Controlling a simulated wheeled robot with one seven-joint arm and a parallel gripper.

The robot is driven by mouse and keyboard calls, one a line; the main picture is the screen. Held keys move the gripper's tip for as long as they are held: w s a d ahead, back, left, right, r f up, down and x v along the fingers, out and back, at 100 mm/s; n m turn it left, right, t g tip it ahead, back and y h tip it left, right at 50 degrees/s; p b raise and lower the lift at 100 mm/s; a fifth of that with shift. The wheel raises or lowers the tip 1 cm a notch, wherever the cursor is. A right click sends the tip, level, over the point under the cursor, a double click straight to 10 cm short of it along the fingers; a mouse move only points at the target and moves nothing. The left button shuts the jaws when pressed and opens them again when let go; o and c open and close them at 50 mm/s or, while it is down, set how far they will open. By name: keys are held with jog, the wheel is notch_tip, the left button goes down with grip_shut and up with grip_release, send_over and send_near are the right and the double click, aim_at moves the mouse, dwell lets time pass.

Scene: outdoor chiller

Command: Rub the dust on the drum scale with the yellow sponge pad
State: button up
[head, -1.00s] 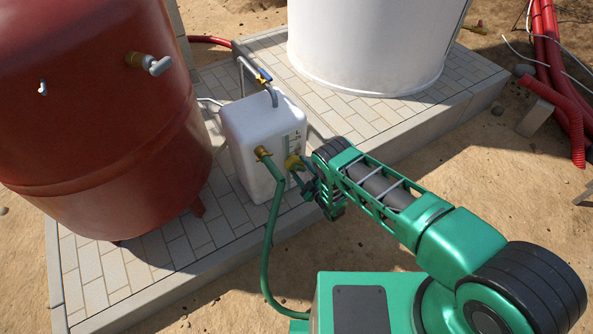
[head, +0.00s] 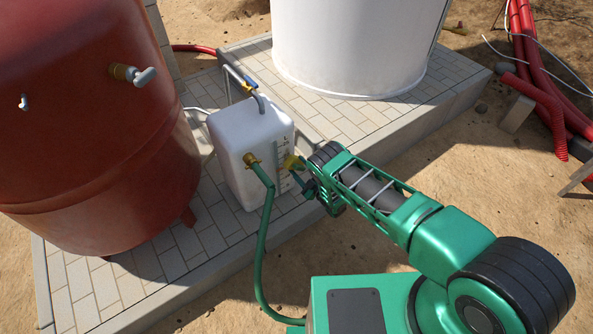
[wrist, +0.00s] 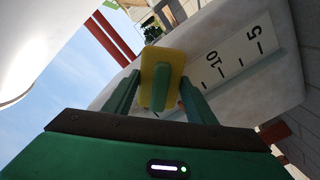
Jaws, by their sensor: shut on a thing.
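The white drum (head: 240,150) stands upright on the paved slab. Its scale (head: 284,148) is a pale strip on the right-hand face; in the wrist view the scale (wrist: 232,62) shows the marks 10 and 5. My gripper (wrist: 160,97) is shut on the green grip of the yellow sponge pad (wrist: 148,62). Dust on the scale is not clearly visible.
A green hose (head: 264,230) runs down from the brass fitting on the drum. A large red tank (head: 95,130) stands at the left, a white tank (head: 350,45) behind. The slab edge (head: 350,178) lies below my arm. Open sand is at the right.

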aim_at(297, 161)
jog(key=shift+r, duration=1.5)
jog(key=shift+s+a, duration=0.35)
jog(key=shift+a, duration=0.3)
jog(key=shift+s+a, duration=0.4)
jog(key=shift+a, duration=0.2)
jog(key=shift+s+a, duration=0.35)
jog(key=shift+a, duration=0.3)
jog(key=shift+s+a+r, duration=0.1)
jog(key=shift+s+a, duration=0.4)
jog(key=shift+a, duration=0.2)
jog(key=shift+s+a, duration=0.45)
jog(key=shift+a, duration=0.2)
jog(key=shift+s+d+r, duration=0.1)
jog(key=shift+d+r, duration=0.05)
jog(key=shift+r, duration=1.25)
jog(key=shift+w+d, duration=0.6)
jog(key=shift+d, duration=0.2)
jog(key=shift+w+d, duration=0.6)
jog(key=shift+d, duration=0.2)
jog(key=shift+w+d, duration=0.5)
jog(key=shift+d, duration=0.3)
jog(key=shift+w+d, duration=0.45)
jog(key=shift+d, duration=0.3)
jog(key=v, duration=0.6)
